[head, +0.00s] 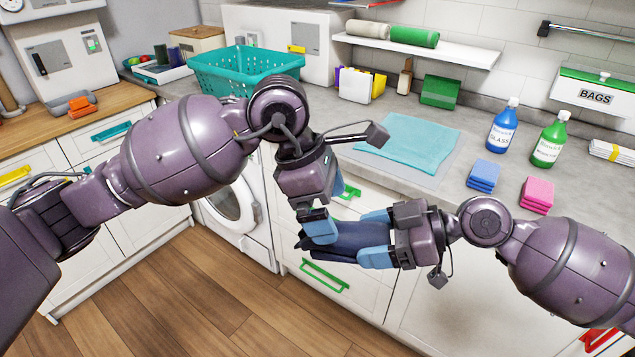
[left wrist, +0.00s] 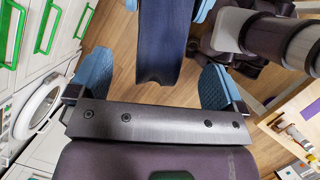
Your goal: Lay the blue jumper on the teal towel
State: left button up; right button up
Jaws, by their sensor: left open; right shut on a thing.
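The blue jumper (head: 338,246), a dark navy folded bundle, is held off the counter in front of the drawers. My right gripper (head: 374,240) is shut on its right part. My left gripper (head: 327,212) is open just above the jumper's left part. In the left wrist view the jumper (left wrist: 160,42) lies between the spread fingers of my left gripper (left wrist: 155,84), with gaps on both sides. The teal towel (head: 408,143) lies flat on the grey counter, behind and above the jumper in the head view; nothing lies on it.
Blue cloths (head: 483,176), pink cloths (head: 537,194), a blue bottle (head: 503,128) and a green bottle (head: 549,141) stand right of the towel. A teal basket (head: 245,72) is at the back left. The counter edge and drawers with green handles (head: 325,275) are close to the grippers.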

aim_at(338, 227)
pick_arm(q)
jog(key=shift+x, duration=3.05)
jog(key=c, duration=0.9)
jog(key=shift+r, duration=0.1)
jog(key=shift+c, duration=0.8)
pick_arm(e)
jog(key=o, duration=1.1)
jog(key=shift+c, duration=0.2)
